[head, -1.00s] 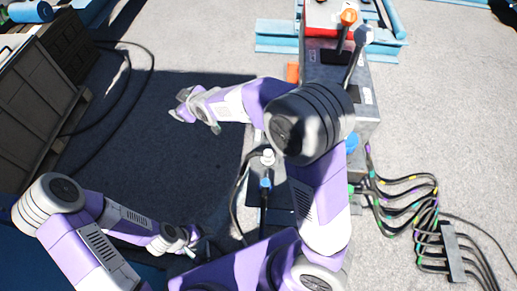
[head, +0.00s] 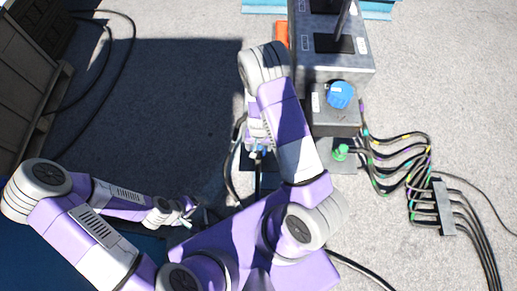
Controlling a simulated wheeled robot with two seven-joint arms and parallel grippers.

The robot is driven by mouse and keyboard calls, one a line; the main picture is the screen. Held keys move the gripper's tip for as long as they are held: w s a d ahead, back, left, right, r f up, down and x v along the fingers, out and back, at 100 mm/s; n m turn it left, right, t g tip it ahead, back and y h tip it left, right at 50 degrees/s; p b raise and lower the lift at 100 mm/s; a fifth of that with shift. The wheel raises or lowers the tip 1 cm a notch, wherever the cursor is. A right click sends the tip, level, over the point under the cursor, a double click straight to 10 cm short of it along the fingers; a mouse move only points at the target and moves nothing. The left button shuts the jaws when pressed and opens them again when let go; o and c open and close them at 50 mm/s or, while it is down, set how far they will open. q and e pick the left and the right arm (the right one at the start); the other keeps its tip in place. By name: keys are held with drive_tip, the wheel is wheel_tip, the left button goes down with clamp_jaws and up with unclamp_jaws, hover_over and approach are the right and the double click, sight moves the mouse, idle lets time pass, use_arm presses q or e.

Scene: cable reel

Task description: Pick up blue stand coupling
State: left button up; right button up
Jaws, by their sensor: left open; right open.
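A small blue coupling (head: 263,153) shows in the head view on a dark stand on the floor, just in front of my body, partly hidden by my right gripper. My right gripper (head: 257,152) points down at it with its jaws open; I cannot tell whether the fingers are around it or only above it. My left gripper (head: 190,213) is open and empty, low over the floor to the left of the stand.
A grey metal box (head: 333,120) with a large blue cap (head: 340,94) stands on the right. A green connector (head: 341,152) sits below it, with several cables running to a connector block (head: 443,207). A wooden crate (head: 25,80) stands far left.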

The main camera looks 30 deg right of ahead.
drive_tip(key=shift+w+f, duration=0.1)
drive_tip(key=shift+f, duration=0.8)
drive_tip(key=shift+c, duration=0.3)
drive_tip(key=c, duration=1.1)
